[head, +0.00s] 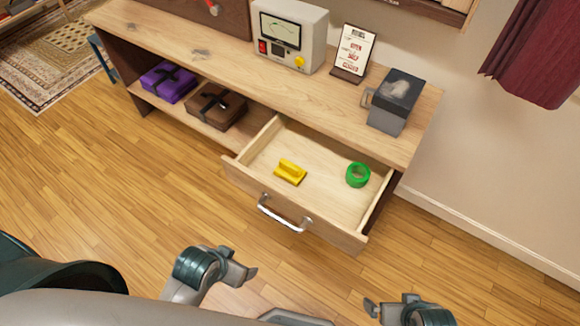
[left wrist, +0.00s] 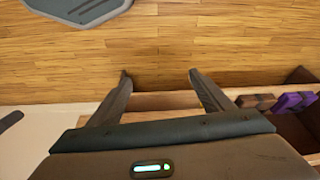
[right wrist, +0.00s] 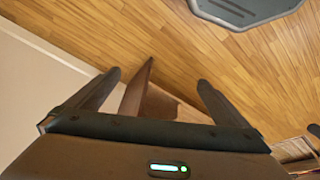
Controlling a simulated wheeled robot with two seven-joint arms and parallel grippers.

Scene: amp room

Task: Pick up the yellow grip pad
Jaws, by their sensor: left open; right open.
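The yellow grip pad (head: 290,172) lies on the floor of the open drawer (head: 325,199), near its front left part. It is a flat plate with a raised ridge. My left gripper (left wrist: 159,74) is open and empty. In the head view its hand shows below and in front of the drawer, apart from the pad. My right gripper (right wrist: 160,77) is open and empty, and shows at the bottom right of the head view, also apart from the drawer.
A green ring (head: 358,174) lies in the drawer right of the pad. The drawer's metal handle (head: 283,214) sticks out in front. A meter box (head: 289,36), a sign (head: 353,53) and a dark-topped grey container (head: 395,101) stand on the bench. Purple (head: 168,82) and brown (head: 215,106) bundles sit on the shelf.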

